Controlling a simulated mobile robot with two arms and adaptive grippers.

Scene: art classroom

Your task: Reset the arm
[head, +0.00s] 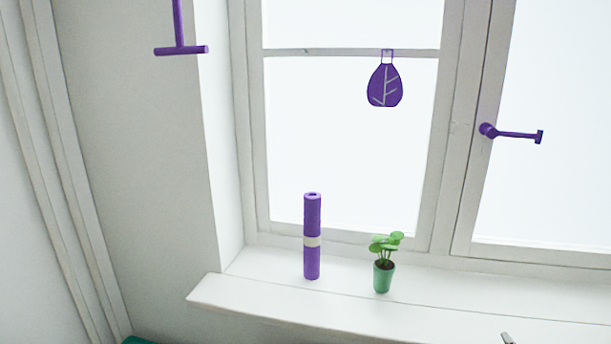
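My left gripper is not in the head view. A small grey tip (508,338) pokes in at the bottom edge, right of the middle. It looks like a fingertip of my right gripper, but too little shows to be sure. Whether that gripper is open or shut, or holds anything, is hidden below the frame. No other part of my arms shows.
A white window sill (250,296) runs below the window. On it stand an upright purple roll (312,215) with a pale band and a green potted plant (383,276). A purple leaf ornament (384,88) hangs above. A purple window handle (515,134) sticks out at right.

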